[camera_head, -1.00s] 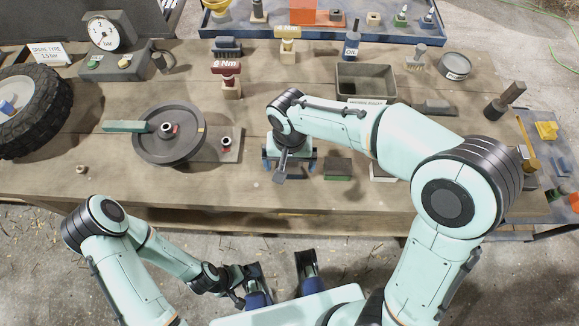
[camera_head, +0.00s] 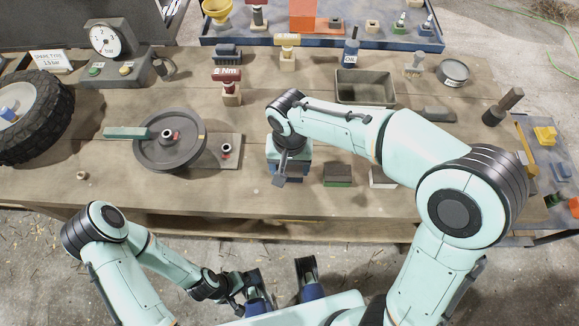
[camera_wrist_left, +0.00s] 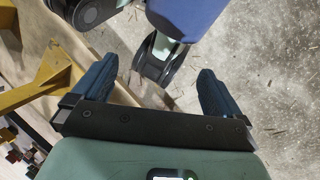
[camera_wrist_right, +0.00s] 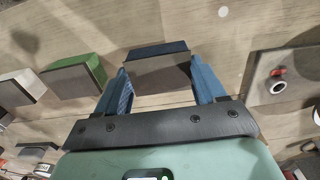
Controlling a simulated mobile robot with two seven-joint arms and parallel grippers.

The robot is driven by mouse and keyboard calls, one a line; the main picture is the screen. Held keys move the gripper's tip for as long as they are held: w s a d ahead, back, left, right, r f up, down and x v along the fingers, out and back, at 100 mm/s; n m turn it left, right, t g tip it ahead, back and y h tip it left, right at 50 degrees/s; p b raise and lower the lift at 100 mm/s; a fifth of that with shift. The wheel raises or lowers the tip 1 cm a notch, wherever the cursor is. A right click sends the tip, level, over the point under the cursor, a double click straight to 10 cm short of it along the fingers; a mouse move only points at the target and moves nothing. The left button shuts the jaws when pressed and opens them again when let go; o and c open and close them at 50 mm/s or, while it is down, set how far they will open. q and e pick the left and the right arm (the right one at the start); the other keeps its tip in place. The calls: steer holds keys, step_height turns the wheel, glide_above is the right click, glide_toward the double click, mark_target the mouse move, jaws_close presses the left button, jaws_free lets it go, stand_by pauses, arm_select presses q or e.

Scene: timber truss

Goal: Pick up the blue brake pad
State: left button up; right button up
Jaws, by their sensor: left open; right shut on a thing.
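The blue brake pad is a dark block with a blue edge. In the right wrist view the pad (camera_wrist_right: 158,72) sits between the two fingers of my right gripper (camera_wrist_right: 158,66), which is shut on it. In the head view the right gripper (camera_head: 288,172) points down at the table's front part, and the arm hides most of the grip. The pad looks at or just above table height; any gap is hard to tell. My left gripper (camera_head: 240,288) is low in front of the table; its fingers are apart and empty in the left wrist view (camera_wrist_left: 154,72).
A green-edged pad (camera_head: 338,175) and a white-edged pad (camera_head: 382,177) lie right of the grip. A brake disc (camera_head: 170,140) lies on the left, beside a plate with a stud (camera_head: 226,150). A grey bin (camera_head: 364,88) stands behind my right arm.

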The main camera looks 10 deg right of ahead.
mark_target(290, 168)
arm_select(q)
step_height(290, 168, up, 3)
steer(key=p, duration=0.3)
steer(key=shift+s+r+p, duration=0.1)
steer(key=shift+r+p, duration=0.1)
steer(key=shift+p, duration=0.1)
arm_select(e)
step_height(290, 168, up, 18)
